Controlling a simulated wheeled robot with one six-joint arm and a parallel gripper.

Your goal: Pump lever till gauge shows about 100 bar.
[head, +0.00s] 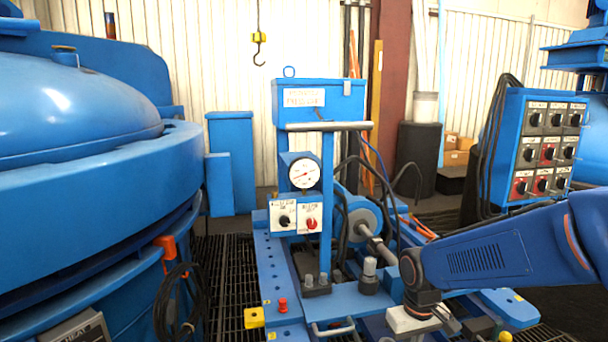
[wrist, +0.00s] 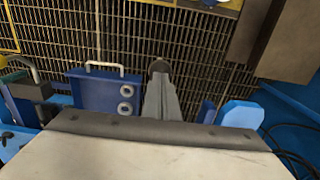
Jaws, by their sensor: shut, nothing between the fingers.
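The round white pressure gauge (head: 304,173) sits on the blue pump unit below the box. Its thin red needle shows, but the numbers are too small to read. A grey rod (head: 378,248) slopes down to the right from a round blue housing, toward my arm. I cannot tell for sure whether it is the pump lever. My gripper (head: 452,323) is low at the right of the unit, shut and empty, apart from the rod. In the wrist view its grey fingers (wrist: 162,80) are together over the floor grating, with nothing held.
A blue lidded box (head: 319,100) with a grey bar tops the unit. Two switches (head: 297,218) sit below the gauge. A large blue furnace (head: 90,200) fills the left. A switch panel (head: 547,145) stands right. Blue brackets (wrist: 105,93) flank my fingers in the wrist view.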

